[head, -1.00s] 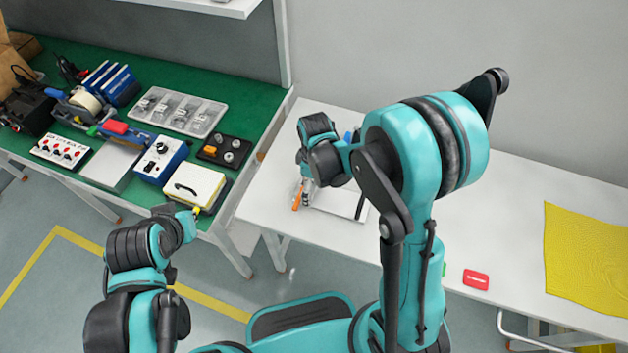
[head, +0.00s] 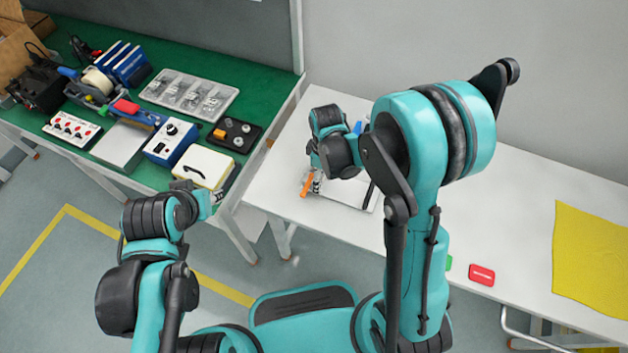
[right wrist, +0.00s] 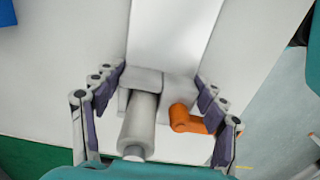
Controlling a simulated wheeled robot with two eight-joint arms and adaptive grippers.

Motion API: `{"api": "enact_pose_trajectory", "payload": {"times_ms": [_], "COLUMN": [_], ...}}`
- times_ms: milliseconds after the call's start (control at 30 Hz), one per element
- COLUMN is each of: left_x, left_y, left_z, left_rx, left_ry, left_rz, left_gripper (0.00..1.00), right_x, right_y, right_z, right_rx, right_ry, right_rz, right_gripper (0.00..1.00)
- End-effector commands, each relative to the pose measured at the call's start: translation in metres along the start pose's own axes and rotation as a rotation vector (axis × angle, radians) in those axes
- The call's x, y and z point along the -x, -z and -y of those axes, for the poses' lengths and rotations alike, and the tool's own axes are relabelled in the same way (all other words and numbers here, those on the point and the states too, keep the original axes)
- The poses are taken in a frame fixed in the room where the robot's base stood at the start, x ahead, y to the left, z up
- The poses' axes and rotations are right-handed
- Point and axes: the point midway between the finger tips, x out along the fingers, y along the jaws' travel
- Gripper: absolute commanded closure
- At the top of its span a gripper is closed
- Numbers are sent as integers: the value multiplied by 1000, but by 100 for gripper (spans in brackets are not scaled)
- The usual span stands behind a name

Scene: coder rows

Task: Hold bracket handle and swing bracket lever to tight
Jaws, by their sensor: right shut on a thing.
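The bracket is a grey block (right wrist: 178,84) with a grey cylindrical handle (right wrist: 138,125) and an orange lever (right wrist: 190,120) in the right wrist view. The orange lever (head: 308,184) also shows in the head view, tilted, at the front left of the white table. My right gripper (right wrist: 162,80) has its fingers on either side of the grey block and is shut on the bracket. The lever lies close to the right finger. In the head view my right gripper (head: 317,186) is mostly hidden by its wrist. My left gripper (head: 216,196) is beside the green bench's front corner, its fingers unclear.
A white plate (head: 350,194) lies under my right wrist on the white table (head: 470,235). A red item (head: 481,275) and a yellow cloth (head: 590,250) lie farther right. The green bench (head: 200,140) holds a parts tray (head: 188,95), a blue box (head: 170,142) and tools.

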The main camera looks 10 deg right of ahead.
Motion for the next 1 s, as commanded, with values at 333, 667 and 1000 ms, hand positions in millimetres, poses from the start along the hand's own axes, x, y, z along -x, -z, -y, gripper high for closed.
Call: {"api": "enact_pose_trajectory", "payload": {"times_ms": [333,667,1000], "left_x": [-22,-33,-79], "left_y": [18,6,-6], "left_z": [-128,-193,-204], "left_rx": [-332,-491,-493], "left_ry": [-198,-279,-279], "left_rz": [137,204,204], "left_gripper": [66,66,66], "right_x": [0,0,0], "right_y": [0,0,0], "right_z": [0,0,0], "right_rx": [0,0,0], "right_ry": [0,0,0], "right_rz": [0,0,0], "right_gripper": [81,81,81]}}
